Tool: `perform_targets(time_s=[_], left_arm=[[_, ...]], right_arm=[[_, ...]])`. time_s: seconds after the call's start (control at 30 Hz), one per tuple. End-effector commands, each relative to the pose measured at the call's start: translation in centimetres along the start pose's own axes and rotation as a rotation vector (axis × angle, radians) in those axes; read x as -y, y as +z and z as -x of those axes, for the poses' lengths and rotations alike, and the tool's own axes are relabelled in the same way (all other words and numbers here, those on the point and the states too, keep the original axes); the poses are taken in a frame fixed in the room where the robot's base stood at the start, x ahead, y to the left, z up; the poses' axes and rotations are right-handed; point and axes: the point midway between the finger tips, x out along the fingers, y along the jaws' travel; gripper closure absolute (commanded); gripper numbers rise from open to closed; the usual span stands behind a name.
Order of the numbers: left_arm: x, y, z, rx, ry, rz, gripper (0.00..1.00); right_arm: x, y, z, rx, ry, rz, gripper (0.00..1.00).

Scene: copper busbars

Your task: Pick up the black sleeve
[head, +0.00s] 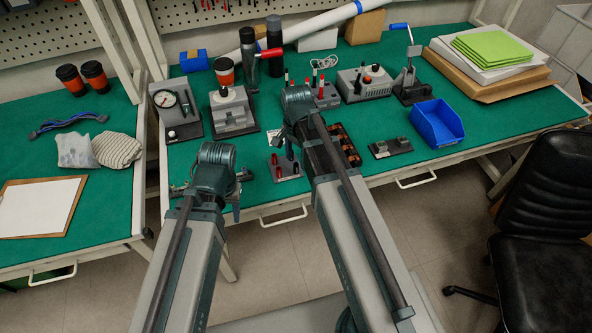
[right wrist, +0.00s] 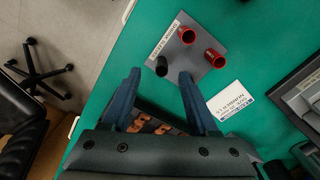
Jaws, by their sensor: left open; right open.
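The black sleeve (right wrist: 161,66) stands on a grey labelled plate (right wrist: 193,74) in the right wrist view, beside two red sleeves (right wrist: 186,34) (right wrist: 214,58). My right gripper (right wrist: 160,79) is open and empty, with its two fingers spread on either side of the black sleeve's position in the picture. I cannot tell how far above it they are. In the head view the plate (head: 283,174) lies near the table's front edge, and I cannot make out the black sleeve clearly. My left gripper (head: 238,196) is open, to the left of the plate by the front edge.
A black tray with copper pieces (head: 348,145) lies right of the plate, partly behind my right arm. A white card (right wrist: 231,101) lies beside the plate. A blue bin (head: 437,122) and a small black fixture (head: 391,148) stand further right. Several machines line the back.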

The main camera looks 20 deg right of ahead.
Motion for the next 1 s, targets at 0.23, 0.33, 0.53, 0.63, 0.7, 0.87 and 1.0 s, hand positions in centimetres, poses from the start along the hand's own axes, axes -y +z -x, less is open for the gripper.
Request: perform_targets(time_s=[0.23,0.33,0.53,0.63,0.7,0.87,1.0], left_arm=[[-0.3,-0.2,-3.6,0.0,0.0,0.0,0.52],[-0.4,-0.3,-4.4,0.0,0.0,-0.001,0.52],[-0.4,-0.3,-4.4,0.0,0.0,-0.001,0.52],[-0.4,-0.3,-4.3,0.0,0.0,-0.001,0.52],[-0.4,-0.3,-4.3,0.0,0.0,-0.001,0.52],[-0.4,-0.3,-4.3,0.0,0.0,-0.001,0.52],[-0.4,-0.3,-4.4,0.0,0.0,-0.001,0.52]], right_arm=[[0.3,-0.1,-3.6,0.0,0.0,0.0,0.4],[0.2,-0.1,-4.5,0.0,0.0,0.0,0.4],[0.2,-0.1,-4.4,0.0,0.0,0.0,0.4],[0.2,-0.1,-4.4,0.0,0.0,0.0,0.42],[0.2,-0.1,-4.4,0.0,0.0,0.0,0.54],[0.2,-0.1,-4.4,0.0,0.0,0.0,0.83],[0.2,-0.1,-4.4,0.0,0.0,0.0,0.92]])
